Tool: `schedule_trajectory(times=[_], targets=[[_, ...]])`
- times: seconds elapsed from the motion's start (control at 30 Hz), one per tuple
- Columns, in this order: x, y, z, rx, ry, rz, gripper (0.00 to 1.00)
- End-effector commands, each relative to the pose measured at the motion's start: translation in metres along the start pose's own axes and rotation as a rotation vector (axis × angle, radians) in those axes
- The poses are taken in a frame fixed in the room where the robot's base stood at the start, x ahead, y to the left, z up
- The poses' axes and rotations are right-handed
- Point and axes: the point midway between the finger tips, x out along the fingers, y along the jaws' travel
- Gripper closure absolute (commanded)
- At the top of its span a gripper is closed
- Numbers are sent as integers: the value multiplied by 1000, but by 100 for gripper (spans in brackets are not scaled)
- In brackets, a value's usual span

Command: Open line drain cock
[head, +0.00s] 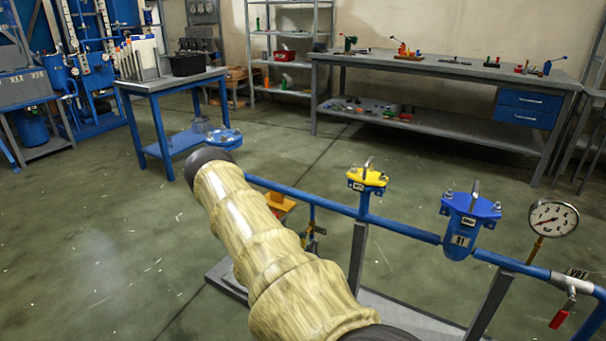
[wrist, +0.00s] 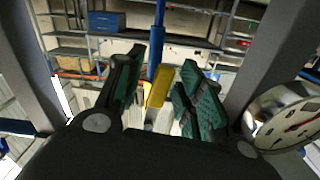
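The blue pipe line (head: 405,229) runs across the right half of the head view. A small fitting with a yellow part (head: 318,230) hangs below it beside my arm, partly hidden; I cannot tell if it is the drain cock. In the wrist view my gripper (wrist: 163,82) has two green-padded fingers standing apart. A yellow bar-like piece (wrist: 159,86) shows in the gap between them, with a blue upright pipe (wrist: 157,38) beyond. I cannot tell whether the fingers touch the yellow piece.
The line carries a yellow-topped fitting (head: 367,180), a blue strainer-like body (head: 467,222), a gauge (head: 553,219) and a red-lever valve (head: 563,311). The gauge (wrist: 290,115) is close right of my gripper. Grey posts (head: 357,258) hold the line. Open floor lies left.

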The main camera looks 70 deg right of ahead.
Motion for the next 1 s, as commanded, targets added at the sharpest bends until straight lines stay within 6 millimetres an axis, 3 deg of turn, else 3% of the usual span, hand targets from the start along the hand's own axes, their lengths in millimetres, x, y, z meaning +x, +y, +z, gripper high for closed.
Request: schedule_trajectory(times=[0.23,0.37,0.8,1.0], targets=[[-2,-2,-1,1,1,-2,62],[-13,-2,-1,1,0,-3,62],[-89,-1,0,0,-1,-2,62],[-112,-1,0,0,-1,-2,62]])
